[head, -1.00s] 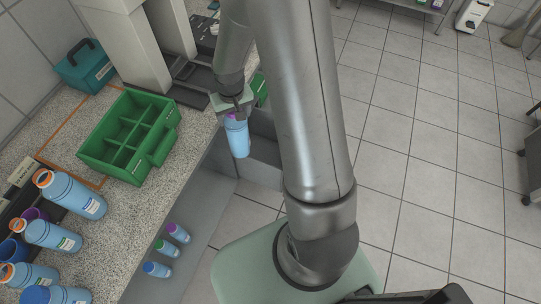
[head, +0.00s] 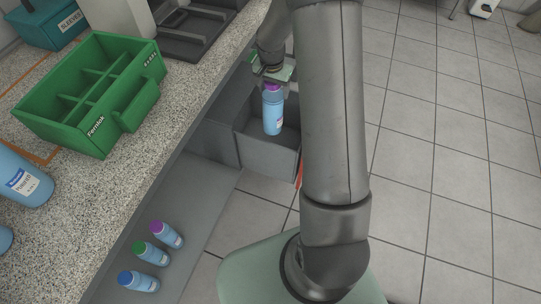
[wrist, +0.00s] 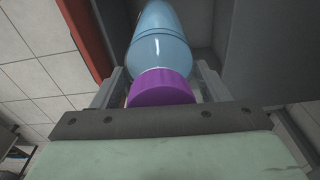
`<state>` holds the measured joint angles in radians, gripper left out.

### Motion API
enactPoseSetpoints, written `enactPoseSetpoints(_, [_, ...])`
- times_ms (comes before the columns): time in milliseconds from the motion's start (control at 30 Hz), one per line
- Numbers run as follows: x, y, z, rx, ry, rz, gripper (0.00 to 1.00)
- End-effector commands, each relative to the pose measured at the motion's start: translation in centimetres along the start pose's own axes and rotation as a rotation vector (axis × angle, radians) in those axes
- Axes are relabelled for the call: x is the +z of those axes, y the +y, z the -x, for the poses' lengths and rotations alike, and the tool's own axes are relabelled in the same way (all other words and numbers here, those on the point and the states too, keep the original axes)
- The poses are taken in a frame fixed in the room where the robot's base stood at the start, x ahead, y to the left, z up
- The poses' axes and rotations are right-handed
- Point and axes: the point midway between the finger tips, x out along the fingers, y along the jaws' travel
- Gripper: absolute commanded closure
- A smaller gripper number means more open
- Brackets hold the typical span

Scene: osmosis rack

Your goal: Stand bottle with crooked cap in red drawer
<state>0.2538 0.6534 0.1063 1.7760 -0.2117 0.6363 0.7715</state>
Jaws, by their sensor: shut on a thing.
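A light blue bottle with a purple cap (head: 272,112) hangs upright from my gripper (head: 271,80), which is shut on its cap end. In the wrist view the bottle (wrist: 160,45) extends away from the jaws, and its purple cap (wrist: 160,88) looks slightly tilted against the body. An open grey drawer (head: 268,160) with a red front (head: 299,175) is below and around the bottle in the head view. The red front also shows in the wrist view (wrist: 84,35). I cannot tell whether the bottle's base touches the drawer floor.
Three small blue bottles with purple, green and blue caps (head: 152,254) stand on a grey surface at the lower left. A green divided caddy (head: 88,135) and larger blue bottles (head: 22,180) are on the speckled counter (head: 170,95).

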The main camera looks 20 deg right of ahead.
Motion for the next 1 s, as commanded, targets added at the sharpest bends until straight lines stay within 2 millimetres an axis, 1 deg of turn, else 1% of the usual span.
enactPoseSetpoints(33, [-0.6,0.2,-3.0,0.003,0.003,-0.04,1.0])
enactPoseSetpoints(300, [-3.3,1.4,-10.4,0.027,0.008,-0.252,1.0])
enactPoseSetpoints(400, [-4.2,1.8,-12.7,0.035,0.01,-0.323,1.0])
enactPoseSetpoints(533, [-5.2,2.4,-14.9,0.044,0.013,-0.398,1.0])
enactPoseSetpoints(700, [-5.9,2.8,-16.2,0.051,0.015,-0.455,1.0])
enactPoseSetpoints(867, [-6.0,2.9,-17.3,0.054,0.014,-0.471,1.0])
enactPoseSetpoints(1000, [-5.8,2.9,-19.3,0.053,0.013,-0.472,1.0])
